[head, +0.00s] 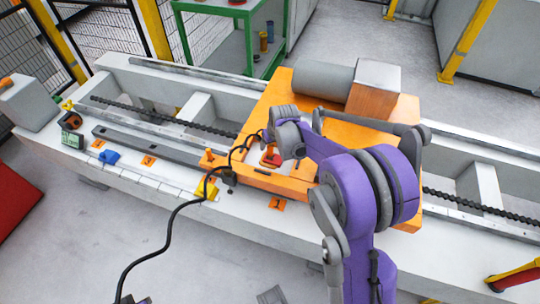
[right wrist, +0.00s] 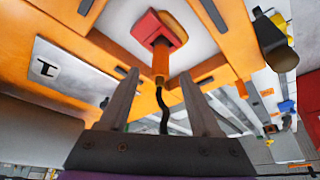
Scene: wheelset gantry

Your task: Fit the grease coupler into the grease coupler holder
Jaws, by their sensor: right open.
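The grease coupler (right wrist: 160,62) looks like a short orange cylinder with a black hose at its lower end. In the right wrist view its upper end meets a red block (right wrist: 150,26), apparently the grease coupler holder; I cannot tell how deeply it sits. The red block also shows in the head view (head: 270,158), on the orange frame beside my wrist. My right gripper (right wrist: 159,72) is open, its fingers on either side of the coupler and hose with gaps showing. In the head view my wrist hides the fingertips and coupler. My left gripper is not in view.
The orange frame (head: 350,122) carries a grey cylinder (head: 322,78) and spans the long grey bed (head: 130,172). The black hose (head: 167,232) runs down past the bed's front edge. Small blue, yellow and orange parts lie on the bed's left. A green shelf (head: 232,42) stands behind.

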